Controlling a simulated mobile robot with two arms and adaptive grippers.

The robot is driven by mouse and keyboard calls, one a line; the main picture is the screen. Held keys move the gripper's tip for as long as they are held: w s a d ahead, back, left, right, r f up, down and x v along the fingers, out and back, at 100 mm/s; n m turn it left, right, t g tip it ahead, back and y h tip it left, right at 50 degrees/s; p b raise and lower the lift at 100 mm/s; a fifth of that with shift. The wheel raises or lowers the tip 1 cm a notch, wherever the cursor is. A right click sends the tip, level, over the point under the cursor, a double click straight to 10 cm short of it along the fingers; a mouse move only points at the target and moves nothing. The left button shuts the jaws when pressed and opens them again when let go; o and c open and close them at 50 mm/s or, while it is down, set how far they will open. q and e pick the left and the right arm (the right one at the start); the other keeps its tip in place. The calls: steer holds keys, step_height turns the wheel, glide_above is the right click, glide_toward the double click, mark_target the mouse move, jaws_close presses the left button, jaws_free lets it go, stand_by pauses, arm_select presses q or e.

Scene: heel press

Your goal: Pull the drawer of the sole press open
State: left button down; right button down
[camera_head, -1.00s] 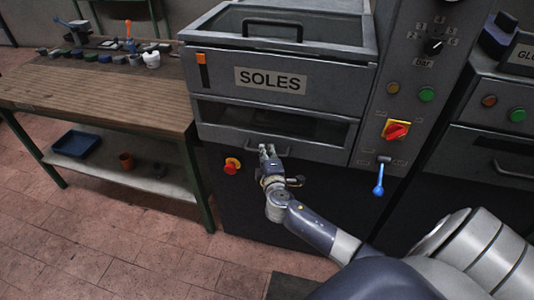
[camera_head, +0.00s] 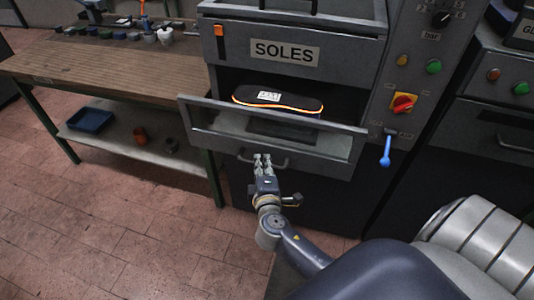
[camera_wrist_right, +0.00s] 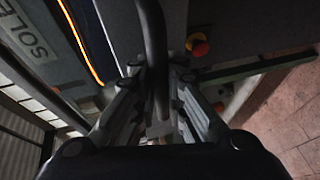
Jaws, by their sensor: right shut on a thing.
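The sole press (camera_head: 340,55) is a grey cabinet with a SOLES label. Its drawer (camera_head: 350,145) is partly out toward me, at the lower front. A dark shoe sole (camera_head: 300,103) with an orange edge and a white label shows behind the drawer front. The drawer's bar handle (camera_head: 282,163) is on the front panel. My right gripper (camera_head: 262,160) is shut on the handle; in the right wrist view the dark handle bar (camera_wrist_right: 152,45) runs between the fingers (camera_wrist_right: 158,105). My left gripper is not in view.
A wooden workbench (camera_head: 100,70) with small tools stands to the left, a blue tray (camera_head: 90,120) on its lower shelf. A blue lever (camera_head: 386,150) hangs right of the drawer. The tiled floor in front is open.

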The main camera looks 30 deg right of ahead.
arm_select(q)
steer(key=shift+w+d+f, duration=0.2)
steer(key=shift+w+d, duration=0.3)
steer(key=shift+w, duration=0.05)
arm_select(e)
steer(key=shift+s+a, duration=1.2)
steer(key=shift+a, duration=0.25)
steer(key=c, duration=1.9)
jaws_free()
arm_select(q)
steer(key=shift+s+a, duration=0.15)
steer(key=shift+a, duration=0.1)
arm_select(e)
steer(key=v, duration=1.2)
